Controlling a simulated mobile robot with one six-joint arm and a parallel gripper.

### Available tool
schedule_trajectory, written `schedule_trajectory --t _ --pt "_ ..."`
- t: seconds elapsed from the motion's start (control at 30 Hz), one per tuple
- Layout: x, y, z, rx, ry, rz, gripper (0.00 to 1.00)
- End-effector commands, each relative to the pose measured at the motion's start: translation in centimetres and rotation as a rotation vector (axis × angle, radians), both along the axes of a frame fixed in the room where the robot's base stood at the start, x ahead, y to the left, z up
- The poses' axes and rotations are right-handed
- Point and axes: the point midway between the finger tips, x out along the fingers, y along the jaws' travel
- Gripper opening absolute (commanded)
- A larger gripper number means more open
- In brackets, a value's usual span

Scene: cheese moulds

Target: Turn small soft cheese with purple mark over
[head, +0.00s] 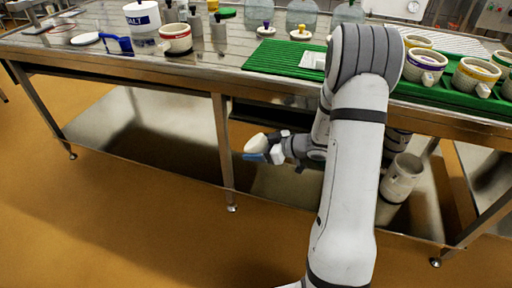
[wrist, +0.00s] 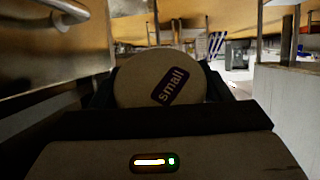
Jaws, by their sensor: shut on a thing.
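My gripper (head: 264,149) is in front of the long steel table, below the level of its top. It is shut on a pale round cheese (head: 256,143). In the wrist view the cheese (wrist: 138,77) sits between the dark fingers, one flat face towards the camera. That face bears a dark, purplish label reading "small", tilted up to the right. The far face of the cheese is hidden. In the head view a cream mould with a purple band (head: 426,66) stands on the green mat at the right.
The steel table (head: 222,66) carries a green mat (head: 285,58), several banded moulds, a salt tub (head: 142,17), a blue brush (head: 117,43) and a red-banded pot (head: 177,39). The floor left of my arm is clear.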

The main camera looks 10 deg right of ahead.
Motion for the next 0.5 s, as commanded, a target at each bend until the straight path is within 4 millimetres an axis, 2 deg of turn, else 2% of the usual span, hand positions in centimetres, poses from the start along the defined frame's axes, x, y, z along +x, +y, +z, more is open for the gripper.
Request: schedule_trajectory --t 0.03,0.37,0.5 --pt "0.0 0.0 2.2 0.001 -0.001 0.0 0.56" --pt "0.0 0.0 6.7 0.001 0.0 0.001 0.56" --pt "-1.2 -2.7 8.1 -0.002 -0.004 -0.061 0.56"
